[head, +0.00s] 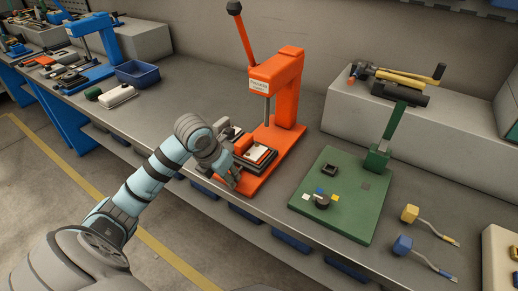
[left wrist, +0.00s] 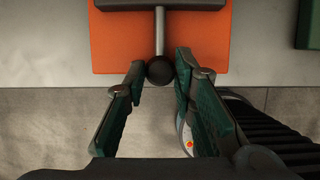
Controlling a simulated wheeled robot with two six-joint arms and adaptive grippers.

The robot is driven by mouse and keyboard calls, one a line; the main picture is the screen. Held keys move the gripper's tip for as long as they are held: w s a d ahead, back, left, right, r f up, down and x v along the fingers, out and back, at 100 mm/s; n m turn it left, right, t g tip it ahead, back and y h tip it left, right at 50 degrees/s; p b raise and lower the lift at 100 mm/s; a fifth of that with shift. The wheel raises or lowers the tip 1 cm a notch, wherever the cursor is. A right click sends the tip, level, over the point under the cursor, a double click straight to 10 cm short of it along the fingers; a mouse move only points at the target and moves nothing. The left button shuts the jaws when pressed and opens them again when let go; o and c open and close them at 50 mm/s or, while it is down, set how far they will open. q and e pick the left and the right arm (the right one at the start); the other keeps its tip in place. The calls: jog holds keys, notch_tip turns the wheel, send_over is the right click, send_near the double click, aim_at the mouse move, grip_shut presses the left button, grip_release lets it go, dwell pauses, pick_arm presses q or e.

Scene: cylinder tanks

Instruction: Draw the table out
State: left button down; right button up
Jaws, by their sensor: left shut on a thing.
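The orange press (head: 283,77) stands on the grey bench, with a raised lever at its back. Its sliding table (head: 262,157) carries a pale plate and sits low over the orange base (head: 283,150), under the ram. In the left wrist view, a grey rod (left wrist: 160,28) runs from the table's dark edge (left wrist: 160,4) to a round black knob (left wrist: 160,71), just past the front of the orange base (left wrist: 110,45). My left gripper (head: 232,182) is at the front of the press, shut on the knob, with one finger on each side. My right gripper is out of view.
A green fixture plate (head: 345,207) with small parts lies to the right. Brushes with yellow (head: 410,212) and blue (head: 402,244) heads lie beyond it. A blue press (head: 100,50) and blue bin (head: 138,73) stand to the left. Floor shows before the bench's front edge.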

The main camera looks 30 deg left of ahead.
pick_arm(q)
jog(key=shift+s, duration=1.75)
jog(key=shift+s+p, duration=0.35)
jog(key=c, duration=1.5)
grip_release()
jog(key=shift+s, duration=0.15)
jog(key=p+v, duration=0.6)
